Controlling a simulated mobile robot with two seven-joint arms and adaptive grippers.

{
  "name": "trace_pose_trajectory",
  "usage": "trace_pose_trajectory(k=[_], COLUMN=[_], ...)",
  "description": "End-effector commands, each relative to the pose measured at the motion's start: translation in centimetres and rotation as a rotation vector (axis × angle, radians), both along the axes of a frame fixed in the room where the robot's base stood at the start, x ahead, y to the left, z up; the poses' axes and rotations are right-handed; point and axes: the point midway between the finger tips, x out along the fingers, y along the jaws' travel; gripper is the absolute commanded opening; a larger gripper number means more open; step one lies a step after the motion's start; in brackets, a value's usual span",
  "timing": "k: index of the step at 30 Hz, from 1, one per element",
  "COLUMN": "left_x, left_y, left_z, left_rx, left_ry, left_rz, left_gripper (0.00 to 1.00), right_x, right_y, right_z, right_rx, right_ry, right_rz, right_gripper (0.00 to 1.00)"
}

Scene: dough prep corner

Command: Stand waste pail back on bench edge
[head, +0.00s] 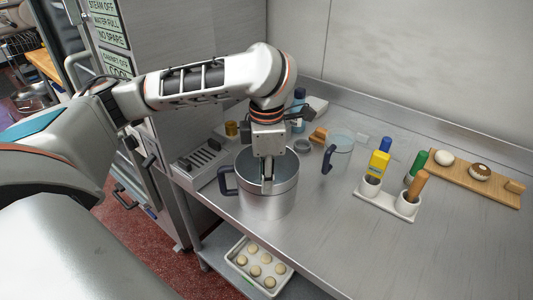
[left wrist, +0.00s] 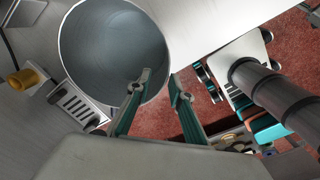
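The waste pail (head: 267,203) is a silver metal pot with a dark handle (head: 228,181) on its left side. It stands upright at the front edge of the bench (head: 345,235). Its grey, empty-looking inside shows in the left wrist view (left wrist: 108,50). My left gripper (head: 267,178) points down at the pail's rim. In the left wrist view the left gripper (left wrist: 160,77) has one finger inside the pail and the other outside, with a gap between the tips around the rim. The handle is not clear there. My right gripper is not in view.
Left of the pail is a slotted grey unit (head: 203,160). A clear jug (head: 340,155), a white holder (head: 386,205) with bottles and a wooden board (head: 475,180) lie to the right. A tray (head: 238,262) of dough balls sits below. The front right bench is clear.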

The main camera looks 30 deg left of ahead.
Motion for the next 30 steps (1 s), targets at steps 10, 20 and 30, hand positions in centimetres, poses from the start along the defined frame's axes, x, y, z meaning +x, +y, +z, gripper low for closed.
trace_pose_trajectory(k=[10,20,30], left_x=[-0.1,-0.3,-0.3], left_y=[-0.1,-0.3,-0.3], left_z=[5.8,8.5,8.7], left_rx=[0.001,0.001,0.000], left_ry=[-0.004,0.001,0.001], left_rz=[0.000,-0.001,-0.001], left_gripper=[0.21,0.21,0.21], right_x=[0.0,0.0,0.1], right_y=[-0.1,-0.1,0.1], right_z=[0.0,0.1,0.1], right_rx=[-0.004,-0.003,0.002], right_ry=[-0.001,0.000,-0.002], right_rz=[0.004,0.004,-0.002], right_gripper=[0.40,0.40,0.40])
